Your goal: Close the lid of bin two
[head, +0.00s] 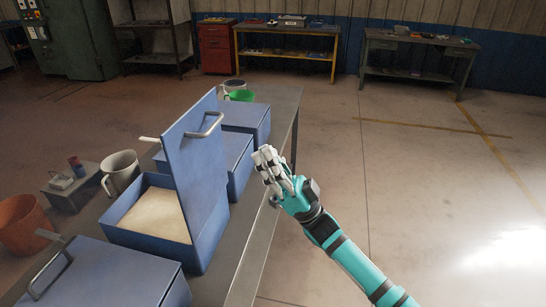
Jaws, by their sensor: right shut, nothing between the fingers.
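A blue bin (190,252) on the bench stands open, with pale material inside. Its blue lid (197,165) is upright on the bin's right side and has a metal handle (204,127) near its top. No number shows on it. My right gripper (265,160) is shut and empty, to the right of the raised lid and apart from it in the picture, near the bench's right edge. My left gripper is not in view.
A closed blue bin (100,278) stands nearer, and two more closed bins, a middle one (238,158) and a far one (245,117), stand behind the open one. A grey mug (121,170) is left of the open bin. The floor (420,180) at right is clear.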

